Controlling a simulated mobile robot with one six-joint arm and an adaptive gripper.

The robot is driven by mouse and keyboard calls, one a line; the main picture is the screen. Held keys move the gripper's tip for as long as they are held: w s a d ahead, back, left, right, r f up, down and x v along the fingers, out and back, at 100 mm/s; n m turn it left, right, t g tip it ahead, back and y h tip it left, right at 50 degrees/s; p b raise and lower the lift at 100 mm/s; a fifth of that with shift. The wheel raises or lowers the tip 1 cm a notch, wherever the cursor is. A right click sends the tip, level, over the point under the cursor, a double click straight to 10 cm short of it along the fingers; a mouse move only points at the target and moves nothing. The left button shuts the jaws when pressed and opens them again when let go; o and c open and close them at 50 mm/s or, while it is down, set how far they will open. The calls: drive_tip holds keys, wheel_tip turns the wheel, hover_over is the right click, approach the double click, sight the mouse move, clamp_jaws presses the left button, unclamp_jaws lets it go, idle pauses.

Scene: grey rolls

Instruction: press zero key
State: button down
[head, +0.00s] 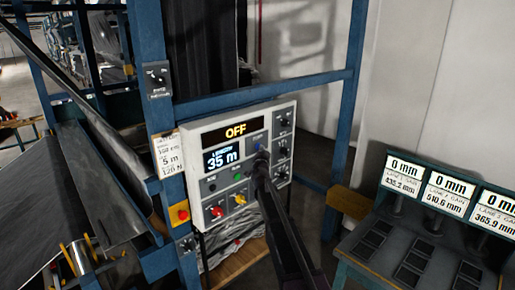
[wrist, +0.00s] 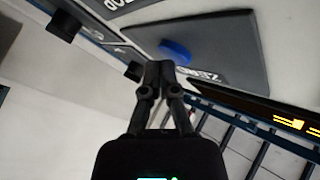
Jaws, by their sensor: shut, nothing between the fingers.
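The zero key is a blue oval button (wrist: 175,50) on a dark plate with partly hidden white lettering in the wrist view. In the head view the blue key (head: 259,147) shows just above my gripper's tip, on the white control panel (head: 190,152). My gripper (head: 262,158) is shut and empty, pointing at the panel. In the wrist view its closed fingertips (wrist: 160,66) lie just below and left of the key and cover part of the lettering. I cannot tell whether they touch the panel.
The panel shows OFF (head: 236,131) and a 35 m length display (head: 221,159). Black knobs (head: 283,120) line its right side; red (head: 217,212) and yellow (head: 240,199) buttons sit low. Blue frame posts (head: 345,120) flank it. A gauge bench (head: 385,262) stands right.

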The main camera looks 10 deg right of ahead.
drive_tip(key=shift+w+a, duration=0.25)
drive_tip(key=shift+w, duration=0.1)
idle(0.6)
drive_tip(key=shift+s+d, duration=0.1)
drive_tip(key=shift+s, duration=0.05)
drive_tip(key=shift+s+d, duration=0.45)
drive_tip(key=shift+s, duration=0.1)
idle(0.5)
drive_tip(key=shift+s+d, duration=0.75)
drive_tip(key=shift+s, duration=0.3)
drive_tip(key=shift+s+d, duration=0.7)
drive_tip(key=shift+s, duration=0.3)
